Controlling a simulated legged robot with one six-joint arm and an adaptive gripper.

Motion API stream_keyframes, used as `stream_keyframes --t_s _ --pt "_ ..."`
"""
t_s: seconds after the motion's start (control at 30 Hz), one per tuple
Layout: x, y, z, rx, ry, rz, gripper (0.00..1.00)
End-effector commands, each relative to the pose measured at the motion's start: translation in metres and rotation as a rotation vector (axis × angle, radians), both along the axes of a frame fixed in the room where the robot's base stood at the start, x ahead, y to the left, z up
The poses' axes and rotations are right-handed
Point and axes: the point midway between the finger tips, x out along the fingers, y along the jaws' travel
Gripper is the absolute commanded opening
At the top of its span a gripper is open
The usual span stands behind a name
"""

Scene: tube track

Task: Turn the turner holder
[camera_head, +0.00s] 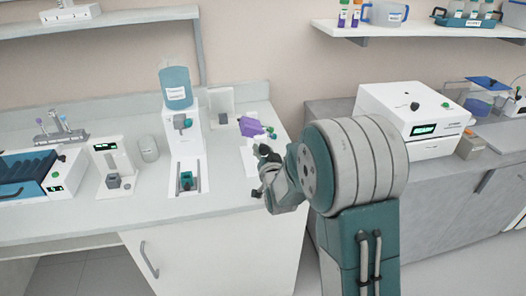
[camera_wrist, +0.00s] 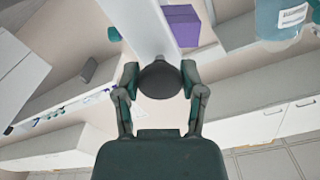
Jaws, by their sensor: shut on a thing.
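My gripper (camera_wrist: 160,72) is shut on a dark round knob (camera_wrist: 160,84), one finger on each side of it, in the wrist view. The knob sits against a white upright part (camera_wrist: 140,28), and I take this knob to be the turner holder. A purple block (camera_wrist: 181,24) is beside the white part. In the head view the gripper (camera_head: 264,168) is at a white device near the right end of the white bench, just below a purple piece (camera_head: 251,127). My arm hides part of this device, and the knob is hard to make out there.
Left of the gripper stand a dispenser with a blue bottle (camera_head: 176,88) and a white device with a small screen (camera_head: 111,165). A blue-lidded device (camera_head: 33,174) is at far left. A white box machine (camera_head: 412,118) stands on the grey counter at right.

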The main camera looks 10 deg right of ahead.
Motion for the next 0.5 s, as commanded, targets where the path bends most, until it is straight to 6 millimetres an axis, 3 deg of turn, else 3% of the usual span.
stream_keyframes --t_s 0.5 --pt "0.0003 -0.0001 -0.0007 -0.491 0.002 0.002 0.05"
